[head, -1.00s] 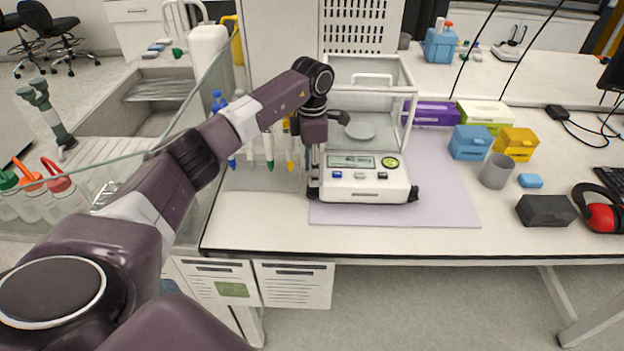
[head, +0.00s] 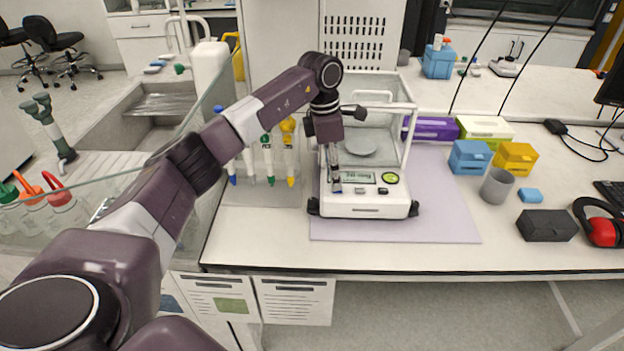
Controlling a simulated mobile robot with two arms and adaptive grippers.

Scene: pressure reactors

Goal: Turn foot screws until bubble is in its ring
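The white analytical balance (head: 365,207) stands on a lilac mat (head: 450,222). Its round green bubble level (head: 390,178) is at the right of the display (head: 360,177); the bubble is too small to place against its ring. A black foot screw (head: 313,206) shows at the front left corner and another foot screw (head: 414,209) at the front right. My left gripper (head: 335,188) points down in front of the display's left end, above and right of the left foot screw and apart from it. Its finger gap is unclear. My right gripper is not in view.
Colored pipettes (head: 268,160) hang close left of the balance. A glass draft shield (head: 408,125) rises behind the panel. Blue box (head: 470,157), yellow box (head: 516,158), grey cup (head: 496,186) and black case (head: 546,225) stand to the right. The mat's right part is clear.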

